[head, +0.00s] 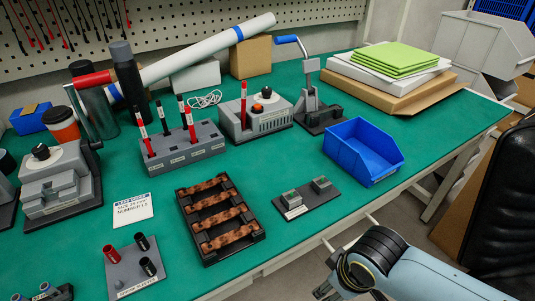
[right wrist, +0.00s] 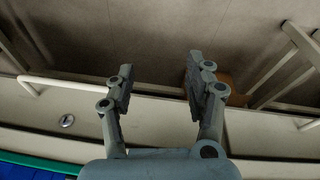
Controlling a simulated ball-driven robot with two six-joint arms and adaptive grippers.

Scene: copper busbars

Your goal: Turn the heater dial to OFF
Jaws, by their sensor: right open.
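A grey box with side vents (head: 262,119) stands at the back middle of the green bench in the head view and looks like the heater. A round black knob (head: 266,92) on its top looks like the dial; its pointer and any OFF mark are too small to read. My right gripper (head: 325,290) is low at the front, off the bench edge and far from the box. In the right wrist view its two fingers (right wrist: 160,82) are apart with nothing between them. My left gripper is not in view.
Between the right gripper and the box lie a blue bin (head: 362,152), a small dark fixture plate (head: 306,198) and a black rack of copper bars (head: 218,218). A lever press (head: 312,105) stands right of the box, a grey tool block (head: 185,148) left.

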